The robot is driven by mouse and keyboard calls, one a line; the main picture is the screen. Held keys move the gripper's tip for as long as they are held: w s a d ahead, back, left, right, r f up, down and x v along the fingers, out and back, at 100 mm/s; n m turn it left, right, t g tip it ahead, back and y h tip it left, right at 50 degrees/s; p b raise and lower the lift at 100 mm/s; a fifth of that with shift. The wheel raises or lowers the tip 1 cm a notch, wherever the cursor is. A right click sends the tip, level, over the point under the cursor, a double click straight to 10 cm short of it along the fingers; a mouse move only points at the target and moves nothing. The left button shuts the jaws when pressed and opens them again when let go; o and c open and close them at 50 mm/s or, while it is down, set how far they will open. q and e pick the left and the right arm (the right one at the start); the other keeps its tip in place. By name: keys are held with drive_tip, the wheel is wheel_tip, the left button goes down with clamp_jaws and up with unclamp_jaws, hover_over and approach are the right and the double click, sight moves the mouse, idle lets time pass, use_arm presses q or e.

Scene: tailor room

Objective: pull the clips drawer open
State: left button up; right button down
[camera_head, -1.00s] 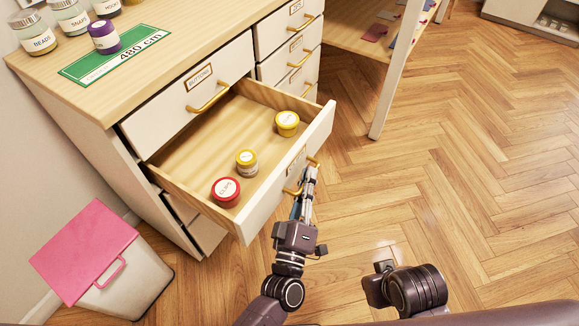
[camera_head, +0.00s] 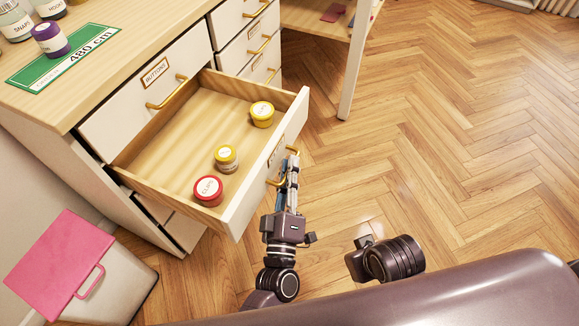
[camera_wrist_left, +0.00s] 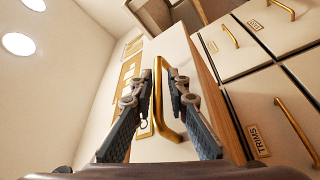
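The clips drawer (camera_head: 160,165) stands pulled well out of the cabinet, below the buttons drawer (camera_head: 145,85). A red-lidded jar (camera_head: 208,190) and two yellow-lidded jars (camera_head: 227,157) (camera_head: 262,113) stand inside it. My left gripper (camera_head: 291,165) is at the brass handle on the drawer's front. In the left wrist view my left gripper's fingers (camera_wrist_left: 160,80) lie on both sides of the brass handle (camera_wrist_left: 159,104), closed in near it. The drawer's own label is too small to read. My right gripper is not seen; only part of that arm shows.
More cabinet drawers (camera_head: 247,37) are shut at the back. A bin with a pink lid (camera_head: 58,262) stands at lower left. Several jars and a green mat (camera_head: 62,58) are on the cabinet top. The wooden floor at right (camera_head: 460,150) is open.

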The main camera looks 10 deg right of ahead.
use_arm(q)
drive_tip(key=v, duration=1.2)
idle(0.4)
